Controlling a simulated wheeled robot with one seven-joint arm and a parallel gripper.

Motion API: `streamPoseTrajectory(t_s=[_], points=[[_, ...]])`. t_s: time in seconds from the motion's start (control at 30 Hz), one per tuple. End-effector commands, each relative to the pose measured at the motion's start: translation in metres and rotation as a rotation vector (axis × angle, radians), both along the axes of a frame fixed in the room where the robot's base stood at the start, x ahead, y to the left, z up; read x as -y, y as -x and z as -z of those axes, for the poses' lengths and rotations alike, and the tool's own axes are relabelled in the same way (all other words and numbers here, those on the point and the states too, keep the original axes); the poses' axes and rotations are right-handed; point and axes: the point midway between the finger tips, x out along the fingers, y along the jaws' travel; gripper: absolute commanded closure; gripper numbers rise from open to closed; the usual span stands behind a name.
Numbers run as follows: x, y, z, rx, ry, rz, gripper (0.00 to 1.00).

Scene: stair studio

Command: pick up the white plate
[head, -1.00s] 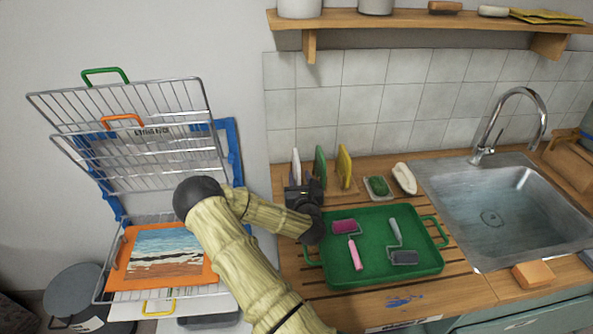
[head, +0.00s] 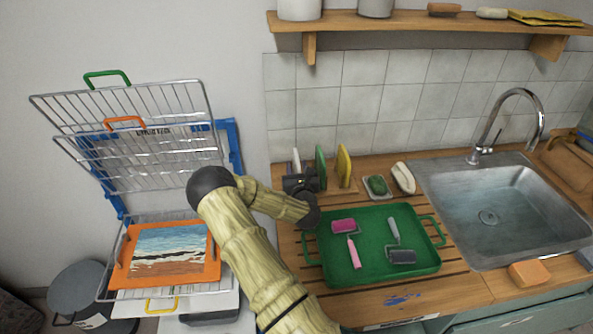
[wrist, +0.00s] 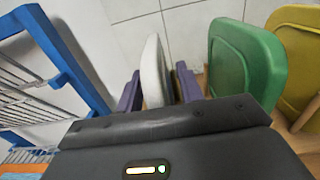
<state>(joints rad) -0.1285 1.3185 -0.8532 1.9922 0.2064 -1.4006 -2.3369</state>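The white plate (wrist: 155,72) stands on edge, seen edge-on in the wrist view between the two purple fingers of my gripper (wrist: 158,80). The fingers are apart, one on each side of the plate; a narrow gap shows on the right, and I cannot tell whether the left finger touches it. In the head view only a thin upper part of the white plate (head: 296,158) shows above my dark gripper (head: 301,181). The plate's lower part is hidden.
A green plate (head: 320,168) and a yellow plate (head: 344,166) stand just right. A green tray (head: 330,277) with two rollers lies in front. A blue-framed wire rack (head: 232,150) stands left; the tiled wall (head: 345,110) is behind.

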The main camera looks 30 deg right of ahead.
Motion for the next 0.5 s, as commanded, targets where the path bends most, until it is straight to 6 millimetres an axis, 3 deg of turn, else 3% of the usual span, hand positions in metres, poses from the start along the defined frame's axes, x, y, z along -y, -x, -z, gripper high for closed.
streamPoseTrajectory(t_s=[0.03,0.17,0.2,0.5], points=[[0.0,0.0001,0.0,0.0,0.0,0.0,0.73],[0.0,0.0001,-0.0001,0.0,0.0,0.0,0.98],[0.0,0.0001,-0.0001,0.0,0.0,0.0,1.0],[0.0,-0.0001,-0.0016,0.002,0.001,0.0,1.0]])
